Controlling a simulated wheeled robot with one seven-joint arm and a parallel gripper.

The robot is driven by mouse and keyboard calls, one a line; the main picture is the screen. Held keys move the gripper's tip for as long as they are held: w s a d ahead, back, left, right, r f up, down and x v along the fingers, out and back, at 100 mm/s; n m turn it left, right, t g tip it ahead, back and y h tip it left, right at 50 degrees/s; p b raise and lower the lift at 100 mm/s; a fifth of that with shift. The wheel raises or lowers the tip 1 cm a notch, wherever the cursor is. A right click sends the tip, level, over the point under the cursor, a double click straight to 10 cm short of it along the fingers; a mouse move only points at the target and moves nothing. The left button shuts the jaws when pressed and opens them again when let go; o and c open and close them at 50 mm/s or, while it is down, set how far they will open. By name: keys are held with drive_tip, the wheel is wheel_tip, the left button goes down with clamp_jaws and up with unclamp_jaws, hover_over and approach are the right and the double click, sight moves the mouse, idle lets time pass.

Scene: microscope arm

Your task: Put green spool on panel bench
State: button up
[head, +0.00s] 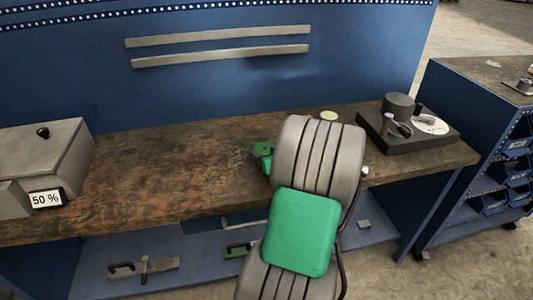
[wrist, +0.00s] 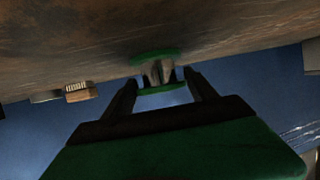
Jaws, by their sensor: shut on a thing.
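The green spool (wrist: 160,88) has green flanges and a grey core. In the wrist view it is between the two fingertips of my gripper (wrist: 156,82), which is shut on it. The panel bench (head: 170,175) has a worn brown top and a blue back panel. Its brown surface (wrist: 60,45) also fills the upper part of the wrist view, close to the spool. I cannot tell whether they touch. In the head view my arm hides most of the gripper. A small green and dark part (head: 263,152) shows left of my arm, and I cannot tell what it is.
A grey box (head: 45,155) with a "50 %" sign (head: 46,198) stands at the left. A dark device (head: 412,130) stands at the right, and a pale disc (head: 329,116) lies behind my arm. The bench's middle left is clear. A lower shelf (head: 200,262) holds tools.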

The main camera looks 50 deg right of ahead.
drive_tip(key=o, duration=1.4)
drive_tip(key=shift+r, duration=0.15)
drive_tip(key=shift+s+a+r, duration=0.1)
drive_tip(key=shift+s, duration=0.1)
drive_tip(key=v, duration=1.1)
drive_tip(key=shift+s+a+r+b, duration=0.15)
drive_tip(key=shift+s+b, duration=0.05)
drive_tip(key=shift+b, duration=0.15)
